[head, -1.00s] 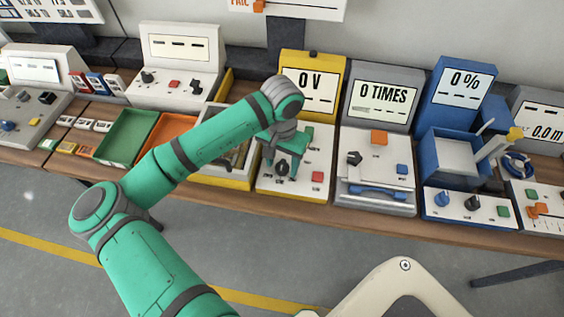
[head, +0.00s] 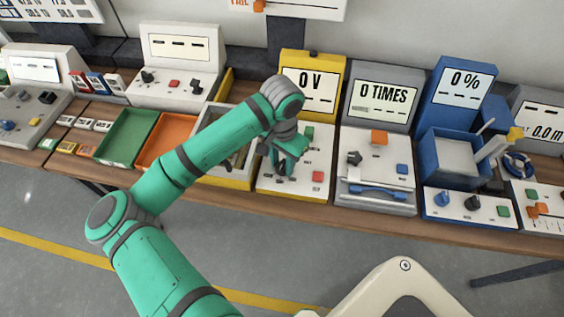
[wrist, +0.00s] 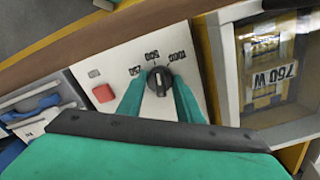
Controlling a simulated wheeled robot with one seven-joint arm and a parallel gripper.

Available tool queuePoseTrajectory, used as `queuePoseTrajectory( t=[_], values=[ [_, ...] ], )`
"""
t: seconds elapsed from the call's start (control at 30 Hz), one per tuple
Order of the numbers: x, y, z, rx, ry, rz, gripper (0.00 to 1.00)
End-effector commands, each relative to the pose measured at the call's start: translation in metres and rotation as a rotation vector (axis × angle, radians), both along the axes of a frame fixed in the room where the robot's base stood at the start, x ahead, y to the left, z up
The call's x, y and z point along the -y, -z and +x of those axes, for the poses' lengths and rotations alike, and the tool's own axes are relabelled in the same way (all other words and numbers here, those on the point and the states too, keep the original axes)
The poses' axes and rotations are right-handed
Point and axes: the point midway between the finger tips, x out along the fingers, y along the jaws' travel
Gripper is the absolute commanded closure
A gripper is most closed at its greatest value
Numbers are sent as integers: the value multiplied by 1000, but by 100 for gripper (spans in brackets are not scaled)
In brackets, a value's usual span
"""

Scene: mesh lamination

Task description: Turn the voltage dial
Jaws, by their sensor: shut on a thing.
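The voltage dial (wrist: 158,80) is a black round knob on a white panel, with the marks 250, 500 and 1000 around it, upside down in the wrist view. Its white line points roughly towards the 500 mark. My gripper (wrist: 160,84) is shut on the dial, one green finger on each side. In the head view my gripper (head: 283,163) hides most of the dial on the yellow station. The station's display (head: 311,91) reads 0 V.
The grey station (head: 377,165) reading 0 TIMES is on the other.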

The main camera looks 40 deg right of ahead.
Motion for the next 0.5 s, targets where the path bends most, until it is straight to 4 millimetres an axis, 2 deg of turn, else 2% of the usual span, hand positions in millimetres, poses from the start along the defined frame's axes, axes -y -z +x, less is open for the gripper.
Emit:
queuePoseTrajectory(
  t=[0.07, 0.1, 0.13, 0.5],
  values=[
    [0, -1, 1, 2, -1, 0, 90],
    [0, -1, 1, 2, -1, 0, 58],
    [0, 0, 1, 2, -1, 0, 51],
    [0, -3, 0, 1, -2, -1, 49]
  ],
)
